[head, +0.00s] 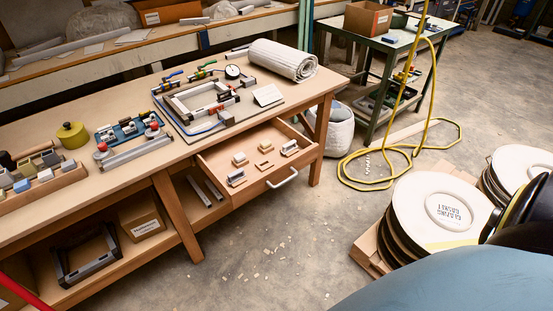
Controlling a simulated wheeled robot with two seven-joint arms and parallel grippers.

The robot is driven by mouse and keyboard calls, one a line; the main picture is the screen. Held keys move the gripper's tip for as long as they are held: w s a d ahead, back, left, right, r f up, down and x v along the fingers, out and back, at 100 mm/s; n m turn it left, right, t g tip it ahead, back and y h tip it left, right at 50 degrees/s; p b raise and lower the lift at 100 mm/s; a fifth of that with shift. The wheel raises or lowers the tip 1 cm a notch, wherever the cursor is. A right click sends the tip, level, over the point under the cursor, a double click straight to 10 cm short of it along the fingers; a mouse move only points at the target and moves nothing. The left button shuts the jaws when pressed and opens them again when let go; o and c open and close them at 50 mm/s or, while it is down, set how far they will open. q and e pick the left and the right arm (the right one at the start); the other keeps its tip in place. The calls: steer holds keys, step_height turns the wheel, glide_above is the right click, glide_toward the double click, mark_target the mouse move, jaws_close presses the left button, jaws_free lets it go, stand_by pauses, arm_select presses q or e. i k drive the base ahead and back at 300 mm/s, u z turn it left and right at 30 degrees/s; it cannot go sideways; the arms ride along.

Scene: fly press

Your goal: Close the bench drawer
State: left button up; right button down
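The bench drawer (222,163) is pulled out from the front of the wooden workbench (105,188), near its right end. It has a pale metal handle (284,178) on its front. Several small blocks (265,146) lie inside it, none visibly sticking out over the front. Neither of my grippers shows in the head view. The back of the drawer is hidden under the bench top.
On the bench are a fixture frame (203,100), a rolled mat (283,59) and a yellow pot (72,135). White discs (436,209) are stacked on a pallet at the right. A yellow hose (350,180) lies on the floor. The floor before the drawer is largely clear.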

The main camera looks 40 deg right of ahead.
mark_target(264, 168)
steer(key=z, duration=0.05)
steer(key=i, duration=0.9)
steer(key=z, duration=0.5)
